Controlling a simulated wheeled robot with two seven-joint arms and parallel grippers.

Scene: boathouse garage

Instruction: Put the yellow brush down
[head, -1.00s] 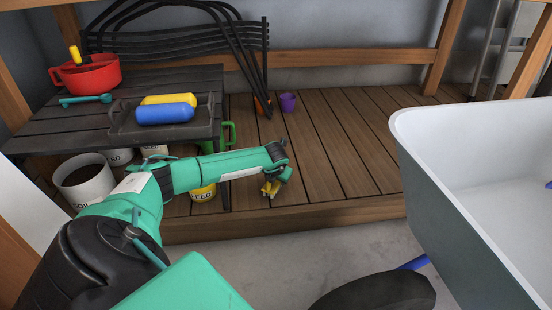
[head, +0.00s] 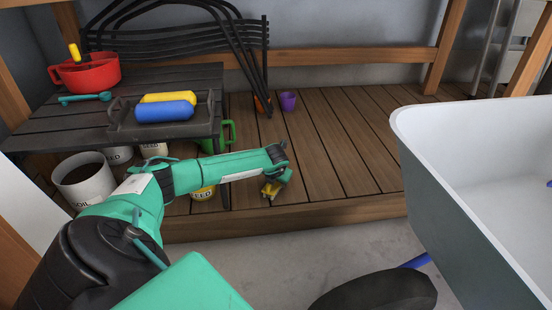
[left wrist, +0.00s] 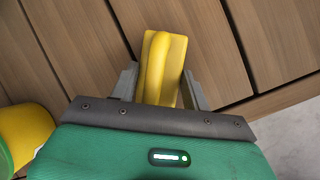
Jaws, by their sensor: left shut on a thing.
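The yellow brush (left wrist: 163,68) is between the two grey fingers of my left gripper (left wrist: 158,85), which is shut on it. In the left wrist view the wooden deck boards lie behind the brush; I cannot tell whether it touches them. In the head view my left gripper (head: 275,185) hangs at the front part of the wooden deck, and the brush shows only as a small yellow patch (head: 270,189) partly hidden by the gripper. My right gripper is in neither view.
The wooden deck (head: 345,140) is clear to the right and behind. A purple cup (head: 288,102) stands farther back. A dark table (head: 60,125) holds a red pot (head: 90,74) and a tray (head: 118,122). A soil bucket (head: 84,182) is below. A grey-white tub (head: 430,160) stands right.

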